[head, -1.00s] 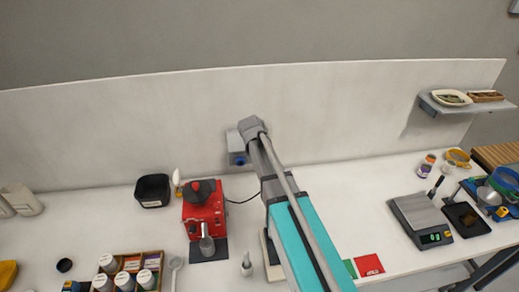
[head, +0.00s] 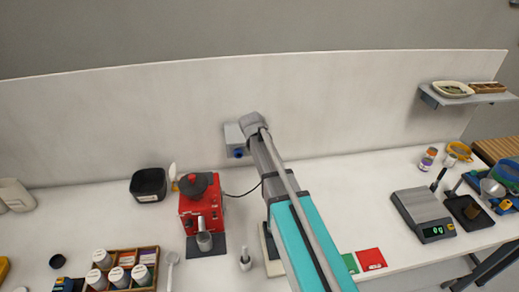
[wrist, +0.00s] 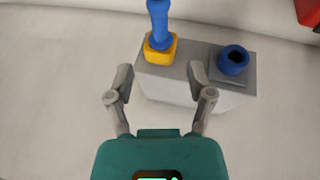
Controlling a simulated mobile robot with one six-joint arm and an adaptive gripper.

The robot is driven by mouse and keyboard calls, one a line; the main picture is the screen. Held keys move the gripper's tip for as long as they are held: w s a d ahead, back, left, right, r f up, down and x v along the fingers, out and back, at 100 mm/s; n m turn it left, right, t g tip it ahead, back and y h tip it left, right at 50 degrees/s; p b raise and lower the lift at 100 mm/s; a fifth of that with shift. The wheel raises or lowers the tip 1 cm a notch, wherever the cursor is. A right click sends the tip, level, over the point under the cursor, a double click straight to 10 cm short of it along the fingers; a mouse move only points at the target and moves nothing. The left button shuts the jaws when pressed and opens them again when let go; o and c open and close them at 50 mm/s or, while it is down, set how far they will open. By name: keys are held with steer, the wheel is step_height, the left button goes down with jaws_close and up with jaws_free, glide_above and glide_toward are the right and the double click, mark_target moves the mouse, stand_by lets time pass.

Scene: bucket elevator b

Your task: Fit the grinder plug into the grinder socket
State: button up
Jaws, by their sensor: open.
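A grey socket box (wrist: 195,82) is on the back wall; it also shows in the head view (head: 234,136), partly behind my arm. In the wrist view it carries a round blue socket (wrist: 233,60) with a dark opening on a grey plate at right. At left, a blue cylindrical piece (wrist: 159,22) stands in a yellow square fitting (wrist: 160,50); I cannot tell whether it is the grinder plug. My gripper (wrist: 160,76) is open and empty, its fingertips apart in front of the box. The red grinder (head: 201,205) stands on the bench, its black cord (head: 243,194) running behind my arm.
A black bin (head: 149,184) stands left of the grinder, and a rack of jars (head: 118,268) in front. A scale (head: 423,215) and several dishes are at the right. Red and green cards (head: 371,259) lie near the front edge. The wall around the box is clear.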

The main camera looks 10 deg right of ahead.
steer(key=shift+b+x, duration=3.6)
steer(key=shift+x, duration=0.8)
jaws_close()
